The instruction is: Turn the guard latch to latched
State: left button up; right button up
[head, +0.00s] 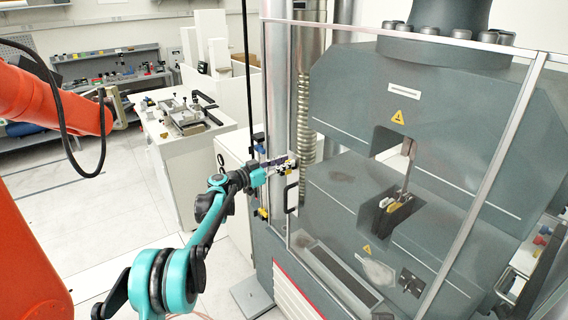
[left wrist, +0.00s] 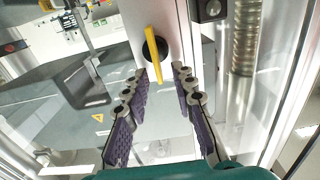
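The guard latch (left wrist: 153,33) shows in the left wrist view as a yellow lever on a round black hub, on a pale metal post of the clear guard. The lever lies nearly lengthwise in that picture. My left gripper (left wrist: 160,76) is open, its two purple-padded fingers on either side of the lever's lower end. A gap shows on both sides; contact cannot be made out. In the head view my left gripper (head: 280,168) is at the guard's left edge, and the latch is too small there to tell apart. My right gripper is not in view.
The grey testing machine (head: 335,115) stands behind the clear guard with its metal frame (head: 487,190). A black door handle (head: 289,193) is just below my left gripper. A large orange arm (head: 50,100) fills the left side. A white cabinet (head: 175,165) stands farther back.

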pick_arm(q)
grip_shut()
jog(key=shift+w, duration=0.1)
jog(key=n, duration=0.2)
jog(key=n+b, duration=0.1)
jog(key=n, duration=0.2)
jog(key=w+a+n+b, duration=0.1)
jog(key=n, duration=0.1)
jog(key=shift+w+f, duration=0.1)
jog(key=shift+f, duration=0.2)
jog(key=shift+w+a+f+n+b, duration=0.15)
jog(key=shift+f+n+b, duration=0.2)
jog(key=shift+n, duration=1.5)
jog(key=shift+w+a+f+n+b, duration=0.1)
jog(key=shift+f+n+b, duration=0.25)
jog(key=shift+n, duration=1.45)
jog(key=shift+w+a+f+n+b, duration=0.15)
jog(key=shift+f+n+b, duration=0.2)
jog(key=shift+n, duration=1.5)
jog(key=shift+d, duration=0.1)
